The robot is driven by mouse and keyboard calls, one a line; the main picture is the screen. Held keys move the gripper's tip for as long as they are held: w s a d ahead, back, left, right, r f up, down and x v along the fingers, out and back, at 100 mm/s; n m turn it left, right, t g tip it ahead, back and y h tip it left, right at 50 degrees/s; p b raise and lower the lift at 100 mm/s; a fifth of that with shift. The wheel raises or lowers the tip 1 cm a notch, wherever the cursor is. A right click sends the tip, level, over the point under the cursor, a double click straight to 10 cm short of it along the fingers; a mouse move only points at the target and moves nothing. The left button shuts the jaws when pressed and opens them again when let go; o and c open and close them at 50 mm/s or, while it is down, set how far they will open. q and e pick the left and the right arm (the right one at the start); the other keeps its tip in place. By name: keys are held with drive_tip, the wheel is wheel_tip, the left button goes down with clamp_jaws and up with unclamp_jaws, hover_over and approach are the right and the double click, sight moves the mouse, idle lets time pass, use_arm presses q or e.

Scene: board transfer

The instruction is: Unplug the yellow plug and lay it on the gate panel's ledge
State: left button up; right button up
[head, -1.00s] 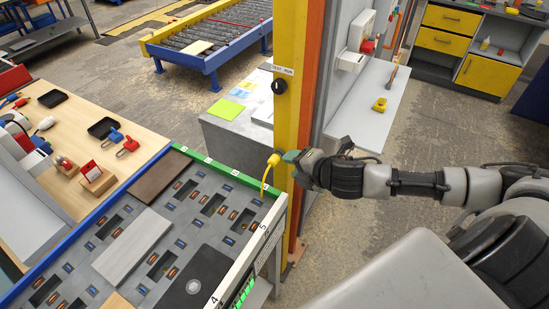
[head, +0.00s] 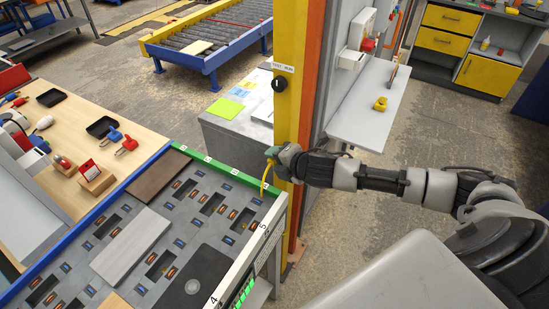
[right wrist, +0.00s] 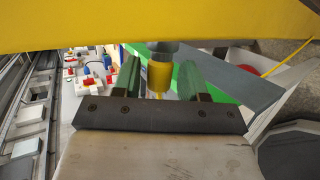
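The yellow plug (right wrist: 159,78) shows in the right wrist view, between the two green-padded fingers of my right gripper (right wrist: 165,80). A narrow gap seems to show on each side, so the fingers look open around it. In the head view my right gripper (head: 277,155) is at the yellow post, over the plug, which it mostly hides. The plug's yellow cable (head: 264,178) hangs down to the bench corner. Where the plug meets its socket is hidden. The gate panel's ledge (head: 352,124) is a pale shelf right of the post. My left gripper is out of view.
The yellow post (head: 289,100) carries a black key switch (head: 279,85) and stands between bench and ledge. A small yellow object (head: 380,104) lies on the ledge, whose front part is clear. The slotted bench (head: 225,190) holds several flat boards. A grey cabinet (head: 225,135) stands behind.

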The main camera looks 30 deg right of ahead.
drive_tip(key=c, duration=0.7)
drive_tip(key=shift+s+a, duration=0.15)
drive_tip(key=shift+a, duration=0.1)
drive_tip(key=shift+s+a, duration=0.4)
drive_tip(key=shift+a, duration=0.3)
drive_tip(key=shift+s+a, duration=0.1)
drive_tip(key=shift+s+a+p, duration=0.3)
drive_tip(key=shift+s+a, duration=0.05)
drive_tip(key=shift+a, duration=0.3)
drive_tip(key=shift+s+a+p, duration=0.25)
drive_tip(key=shift+s+a, duration=0.15)
drive_tip(key=shift+a, duration=0.2)
drive_tip(key=shift+s+a+p, duration=0.3)
drive_tip(key=shift+s+a, duration=0.05)
drive_tip(key=shift+a, duration=0.3)
